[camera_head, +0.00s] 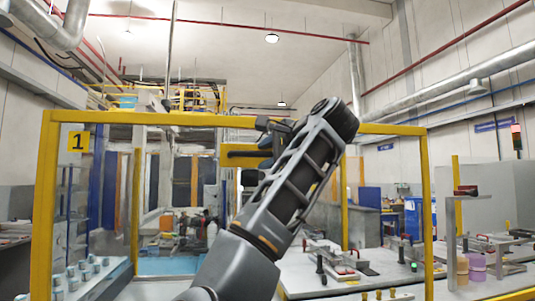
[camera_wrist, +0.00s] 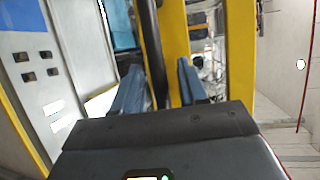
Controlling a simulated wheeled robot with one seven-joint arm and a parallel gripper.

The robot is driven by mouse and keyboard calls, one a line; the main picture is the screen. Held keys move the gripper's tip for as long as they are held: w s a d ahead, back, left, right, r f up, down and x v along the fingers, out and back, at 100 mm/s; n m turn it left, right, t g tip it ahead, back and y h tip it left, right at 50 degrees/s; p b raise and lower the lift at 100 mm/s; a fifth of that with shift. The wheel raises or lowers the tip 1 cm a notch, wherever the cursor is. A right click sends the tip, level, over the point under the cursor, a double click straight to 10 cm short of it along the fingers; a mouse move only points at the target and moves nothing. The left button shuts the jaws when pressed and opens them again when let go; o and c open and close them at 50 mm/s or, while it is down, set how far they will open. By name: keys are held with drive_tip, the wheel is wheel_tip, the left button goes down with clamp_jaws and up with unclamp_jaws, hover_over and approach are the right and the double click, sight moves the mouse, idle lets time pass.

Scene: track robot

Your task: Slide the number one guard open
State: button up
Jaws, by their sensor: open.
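The number one guard is a yellow-framed clear panel; its frame (camera_head: 47,190) stands at the left in the head view, with a yellow "1" sign (camera_head: 79,142) near its top corner. My gripper (camera_head: 263,133) is raised at the middle of the head view, near yellow framing, partly hidden by my own arm. In the wrist view my gripper (camera_wrist: 159,88) is open, its two blue-grey fingers apart. A dark bar (camera_wrist: 152,45), perhaps the guard's handle, runs between the fingers beside a yellow post (camera_wrist: 174,45). I cannot tell whether either finger touches it.
Behind the framing is a bench with a blue surface (camera_head: 165,266). A white worktable (camera_head: 345,286) with clamps and fixtures stands at the lower right. A yellow post (camera_head: 426,200) stands at the right. Cups stand on a shelf at the lower left.

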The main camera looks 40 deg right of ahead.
clamp_jaws()
idle(0.3)
idle(0.3)
